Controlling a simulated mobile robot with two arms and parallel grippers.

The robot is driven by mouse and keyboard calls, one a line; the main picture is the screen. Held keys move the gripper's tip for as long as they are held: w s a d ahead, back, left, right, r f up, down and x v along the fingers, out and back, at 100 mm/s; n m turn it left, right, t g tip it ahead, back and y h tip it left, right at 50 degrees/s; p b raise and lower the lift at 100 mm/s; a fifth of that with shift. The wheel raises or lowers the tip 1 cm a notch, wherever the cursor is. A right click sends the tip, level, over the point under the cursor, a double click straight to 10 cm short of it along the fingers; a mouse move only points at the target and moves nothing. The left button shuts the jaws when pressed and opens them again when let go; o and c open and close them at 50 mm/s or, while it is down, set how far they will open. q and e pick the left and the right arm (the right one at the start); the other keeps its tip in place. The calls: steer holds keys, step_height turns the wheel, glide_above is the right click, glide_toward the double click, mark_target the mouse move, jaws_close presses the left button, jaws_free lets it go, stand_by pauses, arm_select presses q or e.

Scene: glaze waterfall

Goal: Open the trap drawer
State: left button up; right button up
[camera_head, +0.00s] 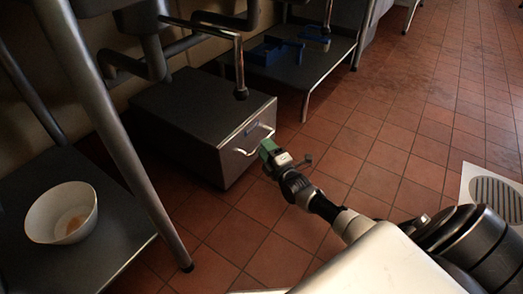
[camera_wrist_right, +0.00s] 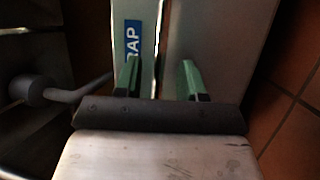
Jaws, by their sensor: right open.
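The trap drawer (camera_head: 238,170) is the front of a low grey metal box standing on the floor under the sink pipes. It looks shut. A bright metal bar handle (camera_head: 262,136) stands out from its front. My right gripper (camera_head: 265,150), with green fingers, is at the handle's right end; I cannot tell whether it touches. In the right wrist view the two green fingers (camera_wrist_right: 158,78) are apart, in front of the drawer front. A blue label (camera_wrist_right: 133,38) reading "RAP" shows beside the left finger. Whether the handle lies between the fingers is unclear. My left gripper is not in view.
Blue trays (camera_head: 275,52) lie on another low shelf at the back. A floor grate (camera_head: 495,195) is at the right. Tiled floor (camera_head: 385,155) in the middle is clear.

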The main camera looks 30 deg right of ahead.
steer(key=shift+w+r+b, duration=0.15)
steer(key=shift+w+b, duration=0.15)
steer(key=shift+w, duration=0.45)
steer(key=shift+w+r+b, duration=0.1)
steer(key=shift+w+b, duration=0.2)
steer(key=shift+w, duration=0.4)
steer(key=shift+c, duration=0.5)
jaws_close()
